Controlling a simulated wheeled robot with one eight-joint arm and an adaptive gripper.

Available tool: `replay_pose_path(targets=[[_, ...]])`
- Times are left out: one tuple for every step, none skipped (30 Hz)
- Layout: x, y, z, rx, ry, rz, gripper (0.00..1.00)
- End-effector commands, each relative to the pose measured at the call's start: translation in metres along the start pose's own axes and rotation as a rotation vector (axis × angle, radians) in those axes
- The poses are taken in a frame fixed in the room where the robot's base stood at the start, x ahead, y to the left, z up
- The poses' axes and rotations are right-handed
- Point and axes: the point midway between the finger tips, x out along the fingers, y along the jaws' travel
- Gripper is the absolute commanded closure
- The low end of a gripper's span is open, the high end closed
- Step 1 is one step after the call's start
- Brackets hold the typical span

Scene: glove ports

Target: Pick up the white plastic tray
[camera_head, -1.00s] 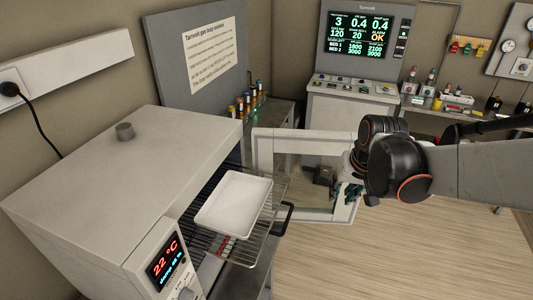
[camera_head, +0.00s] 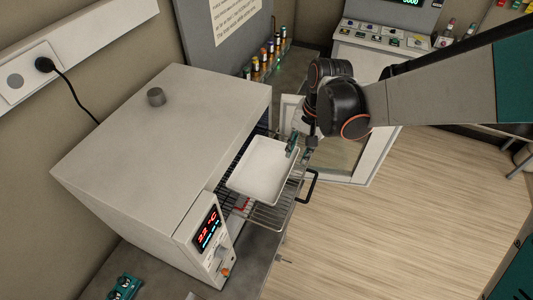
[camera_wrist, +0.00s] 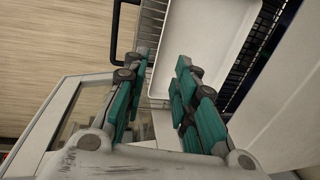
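The white plastic tray (camera_head: 262,170) rests on a wire rack (camera_head: 268,214) that sticks out of the open front of a grey oven. My gripper (camera_head: 298,145) is at the tray's far right corner in the head view. In the wrist view my gripper (camera_wrist: 158,66) is open, its two green-padded fingers apart. The tray (camera_wrist: 205,45) lies ahead of them, and its near left corner shows between and beyond the fingers. I cannot tell whether a finger touches the rim.
The oven (camera_head: 165,130) stands left of the tray, with a lit display reading 22 °C. Its open door (camera_head: 370,165) is beyond the tray, below my arm. A black handle (camera_head: 309,186) is right of the rack.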

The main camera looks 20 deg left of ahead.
Motion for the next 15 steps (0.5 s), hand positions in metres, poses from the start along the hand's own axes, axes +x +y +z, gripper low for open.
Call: replay_pose_path(targets=[[0.012,0.0,0.0,-0.001,0.0,0.0,0.74],[0.017,0.0,-0.001,-0.001,0.0,0.0,0.74],[0.024,0.0,-0.001,-0.002,0.001,0.0,0.74],[0.03,0.0,-0.001,-0.002,0.001,0.0,0.74],[0.036,0.0,-0.001,-0.002,0.001,0.0,0.74],[0.044,0.001,-0.001,-0.002,0.001,0.0,0.74],[0.05,0.001,-0.001,-0.002,0.001,0.0,0.74],[0.056,0.001,-0.001,-0.002,0.001,0.0,0.74],[0.063,0.001,-0.001,-0.001,0.001,0.0,0.74],[0.067,0.001,-0.001,-0.001,0.001,0.0,0.74],[0.071,0.001,-0.001,-0.001,0.002,0.0,0.74],[0.074,0.001,-0.001,-0.001,0.002,0.0,0.74],[0.076,0.001,-0.001,-0.001,0.002,0.0,0.74],[0.077,0.001,-0.001,-0.001,0.002,0.0,0.74],[0.079,0.0,-0.002,-0.001,0.002,0.0,0.74]])
